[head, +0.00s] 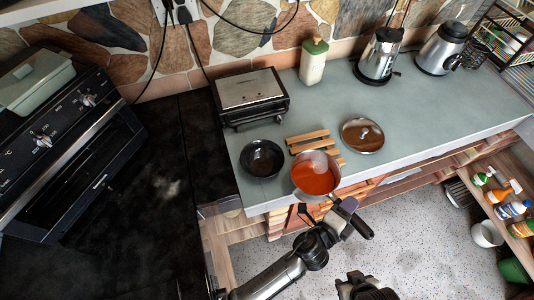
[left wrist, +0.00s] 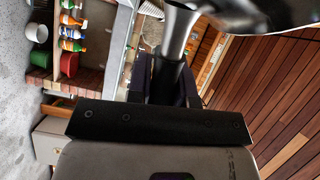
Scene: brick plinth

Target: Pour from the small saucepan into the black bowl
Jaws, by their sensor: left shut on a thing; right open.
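The small saucepan (head: 316,174), filled with orange-red liquid, is at the counter's front edge, overlapping a wooden slatted trivet in the head view. It looks about level; whether it touches the counter I cannot tell. My left gripper (head: 337,207) is shut on its handle, on the near side. In the left wrist view the handle (left wrist: 172,75) runs between the fingers, and the pan's metal side (left wrist: 255,12) shows at the top right. The black bowl (head: 262,158) stands upright on the counter, left of the saucepan and apart from it. My right gripper (head: 363,287) is open and empty at the bottom.
The wooden trivet (head: 307,140) lies behind the saucepan, with a glass lid (head: 362,136) to its right. A black-and-silver grill (head: 250,94) stands behind the bowl. The counter's right part is clear.

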